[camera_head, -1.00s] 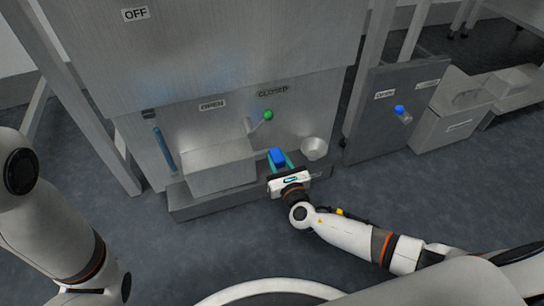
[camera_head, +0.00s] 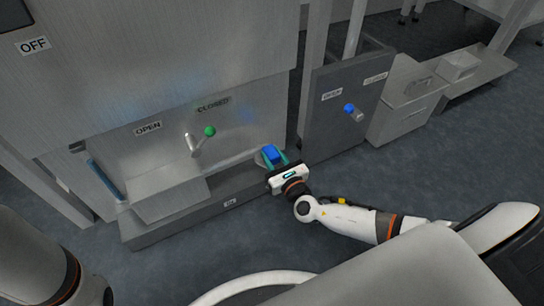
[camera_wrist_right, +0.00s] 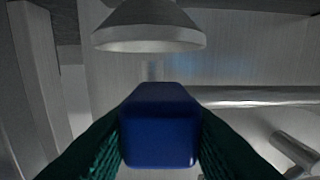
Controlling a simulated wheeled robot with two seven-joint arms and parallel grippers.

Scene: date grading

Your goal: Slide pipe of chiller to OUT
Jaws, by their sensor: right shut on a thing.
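The chiller (camera_head: 140,60) is the large brushed-metal machine, with OFF, OPEN and CLOSED labels. My right gripper (camera_head: 279,163) is at the right end of its low front ledge (camera_head: 170,228), shut on a blue block-like handle (camera_head: 271,153). The handle also shows large between the dark green fingers in the wrist view (camera_wrist_right: 160,125). Which part is the pipe, and how the handle joins it, I cannot tell. A small label (camera_head: 230,203) on the ledge front is too small to read surely. My left arm shows at lower left, but its gripper is out of view.
A green-knobbed lever (camera_head: 210,131) and a box-like metal trough (camera_head: 165,190) are left of my gripper. A dark cabinet (camera_head: 320,125) with a blue-ended knob (camera_head: 349,108) stands close right. In the wrist view, a conical metal part (camera_wrist_right: 150,28) is above the handle. The front floor is clear.

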